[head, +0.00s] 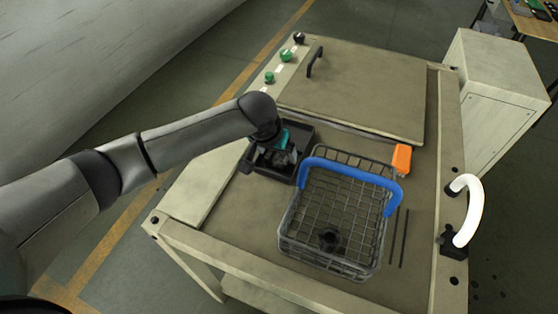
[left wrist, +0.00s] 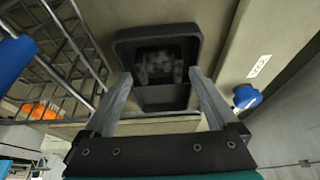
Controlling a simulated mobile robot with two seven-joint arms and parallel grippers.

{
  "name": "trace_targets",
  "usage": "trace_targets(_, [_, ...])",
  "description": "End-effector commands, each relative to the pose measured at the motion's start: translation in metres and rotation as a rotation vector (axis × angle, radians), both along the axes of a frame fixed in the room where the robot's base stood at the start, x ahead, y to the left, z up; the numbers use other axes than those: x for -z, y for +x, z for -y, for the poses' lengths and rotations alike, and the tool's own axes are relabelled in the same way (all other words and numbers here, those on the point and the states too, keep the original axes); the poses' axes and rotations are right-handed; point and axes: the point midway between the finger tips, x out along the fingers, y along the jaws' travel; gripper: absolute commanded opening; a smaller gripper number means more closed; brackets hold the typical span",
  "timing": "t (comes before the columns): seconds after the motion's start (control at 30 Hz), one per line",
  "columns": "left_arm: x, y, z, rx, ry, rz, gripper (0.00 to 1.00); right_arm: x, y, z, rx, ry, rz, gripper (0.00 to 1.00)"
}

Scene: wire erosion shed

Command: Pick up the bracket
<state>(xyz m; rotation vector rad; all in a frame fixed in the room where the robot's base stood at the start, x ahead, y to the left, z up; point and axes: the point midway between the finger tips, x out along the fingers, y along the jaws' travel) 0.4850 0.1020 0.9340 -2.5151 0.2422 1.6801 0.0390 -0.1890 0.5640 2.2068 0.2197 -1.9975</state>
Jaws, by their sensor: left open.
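A grey part, apparently the bracket (left wrist: 160,66), sits inside a black tray (left wrist: 190,36) in the left wrist view. Its exact shape is hard to make out in the shadow. In the head view the black tray (head: 247,163) stands on the machine top, left of the wire basket. My left gripper (left wrist: 160,75) is open, with its two fingers apart and pointing down at the tray; nothing shows held between them. In the head view the left gripper (head: 279,157) is over the tray and hides much of its inside. My right gripper is not in view.
A wire basket (head: 290,240) with a blue handle (head: 350,169) stands close to the tray's right. An orange block (head: 401,158) and two thin rods (head: 398,237) lie right of it. A white curved tube (head: 467,212) rises at the right edge. A hinged panel with a handle (head: 314,62) lies behind.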

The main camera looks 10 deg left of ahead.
Motion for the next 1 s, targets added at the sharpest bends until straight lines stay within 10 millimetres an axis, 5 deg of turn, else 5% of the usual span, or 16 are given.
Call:
trace_targets(0.2, [0.027,0.009,0.002,0.0,0.0,0.0,0.93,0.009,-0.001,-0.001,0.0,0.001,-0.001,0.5])
trace_targets(0.53, [0.03,0.011,0.002,0.001,-0.001,0.001,0.91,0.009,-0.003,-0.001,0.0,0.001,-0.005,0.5])
trace_targets(1.0, [0.03,0.011,0.002,0.0,0.0,0.0,0.39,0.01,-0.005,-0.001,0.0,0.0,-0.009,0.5])
